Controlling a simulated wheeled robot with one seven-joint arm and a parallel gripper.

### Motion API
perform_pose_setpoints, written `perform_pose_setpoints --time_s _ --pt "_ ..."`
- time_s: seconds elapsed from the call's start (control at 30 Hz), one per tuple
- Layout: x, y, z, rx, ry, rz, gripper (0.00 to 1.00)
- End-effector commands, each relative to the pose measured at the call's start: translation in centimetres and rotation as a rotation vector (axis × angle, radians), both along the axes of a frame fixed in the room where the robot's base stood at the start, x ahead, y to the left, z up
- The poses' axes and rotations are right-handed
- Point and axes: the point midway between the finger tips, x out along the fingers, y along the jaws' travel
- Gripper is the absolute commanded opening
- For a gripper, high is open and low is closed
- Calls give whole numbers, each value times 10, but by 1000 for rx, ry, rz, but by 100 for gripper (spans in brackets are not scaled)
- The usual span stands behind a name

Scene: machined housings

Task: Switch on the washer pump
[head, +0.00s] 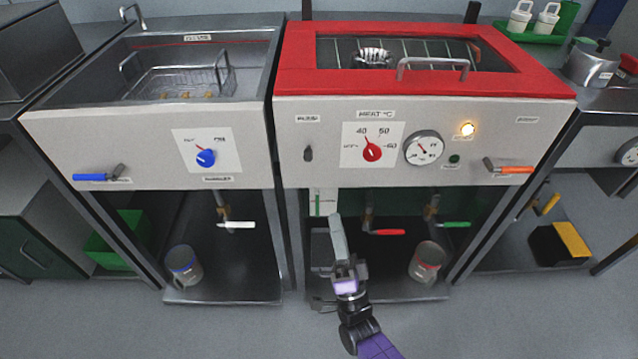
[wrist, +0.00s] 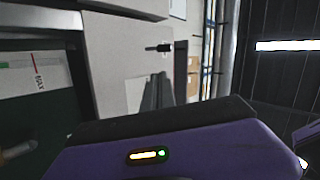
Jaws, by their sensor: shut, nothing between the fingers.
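The washer is the red-topped unit with a pale front panel (head: 350,180). On the panel's left, under a small blurred label (head: 307,118) that seems to read PUMP, is a small black toggle switch (head: 308,153). The switch also shows in the wrist view (wrist: 158,47), its lever seeming to point down toward the panel's lower edge. My gripper (head: 336,218) is shut and empty, in front of the unit, below and slightly right of the switch. In the wrist view its fingers (wrist: 157,92) are together, apart from the switch.
Beside the switch are a red heat knob (head: 372,152), a round gauge (head: 423,148), a lit amber lamp (head: 467,129), a dark green lamp (head: 454,160) and an orange-handled lever (head: 510,169). Red (head: 388,232) and green (head: 455,224) valve handles sit below the panel.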

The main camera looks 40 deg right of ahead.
Motion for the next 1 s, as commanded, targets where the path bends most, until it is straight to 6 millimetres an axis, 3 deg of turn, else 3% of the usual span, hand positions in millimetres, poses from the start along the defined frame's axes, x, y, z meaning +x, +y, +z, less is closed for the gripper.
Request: perform_pose_setpoints --time_s 0.07,0.17,0.37,0.87,1.0 --pt "-14 0 -7 57 -42 46 0" --pt "-24 0 1 97 -107 90 0" --pt "-20 -2 11 121 -125 117 0" --pt "39 -23 79 119 -125 115 0" --pt "55 -13 87 118 -123 117 0"
